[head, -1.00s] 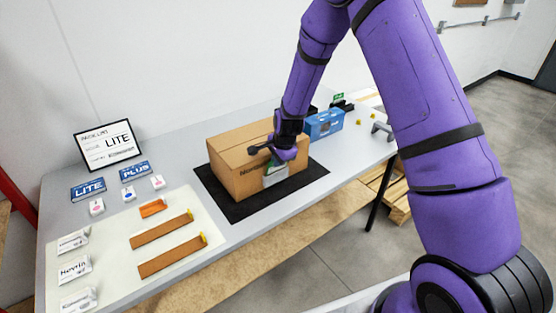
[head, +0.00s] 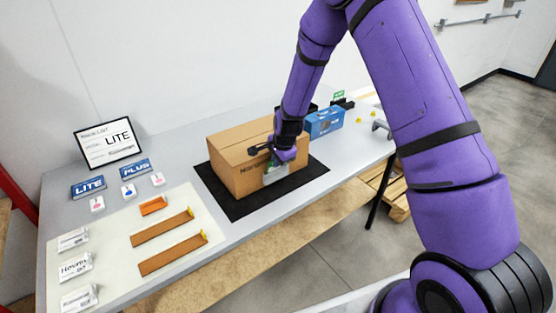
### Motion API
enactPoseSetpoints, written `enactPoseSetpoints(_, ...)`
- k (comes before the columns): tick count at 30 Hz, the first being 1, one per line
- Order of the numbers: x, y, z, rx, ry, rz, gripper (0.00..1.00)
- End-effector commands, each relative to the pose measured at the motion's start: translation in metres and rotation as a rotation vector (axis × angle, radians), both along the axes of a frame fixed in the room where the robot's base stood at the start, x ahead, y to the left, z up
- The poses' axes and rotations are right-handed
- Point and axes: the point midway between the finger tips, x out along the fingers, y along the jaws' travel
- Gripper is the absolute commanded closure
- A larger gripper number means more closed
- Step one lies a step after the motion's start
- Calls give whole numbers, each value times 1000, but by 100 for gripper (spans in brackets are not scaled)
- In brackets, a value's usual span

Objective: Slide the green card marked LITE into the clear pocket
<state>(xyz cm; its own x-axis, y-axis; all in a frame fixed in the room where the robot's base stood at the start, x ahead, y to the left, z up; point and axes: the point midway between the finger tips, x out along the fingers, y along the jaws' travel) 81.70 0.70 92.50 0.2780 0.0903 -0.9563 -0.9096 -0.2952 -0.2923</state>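The clear pocket (head: 278,174) is on the front face of a brown cardboard box (head: 235,177), toward its right end. My gripper (head: 277,158) is right at the top of the pocket, in front of the box. A small bit of green shows by the fingers, which fits the green card (head: 273,162), but its marking cannot be read here. The card stands against the box face at the pocket mouth; how deep it sits cannot be told. The fingers are small and partly hidden by my wrist, so their closure is not clear.
The box stands on a black mat (head: 232,210). A blue carton (head: 324,122) stands behind to the right.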

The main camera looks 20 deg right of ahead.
Motion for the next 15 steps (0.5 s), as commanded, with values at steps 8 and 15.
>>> enactPoseSetpoints(8, 0, 0, -2, 0, 0, 0, 100)
enactPoseSetpoints(15, 0, 0, -2, 0, 0, 0, 76)
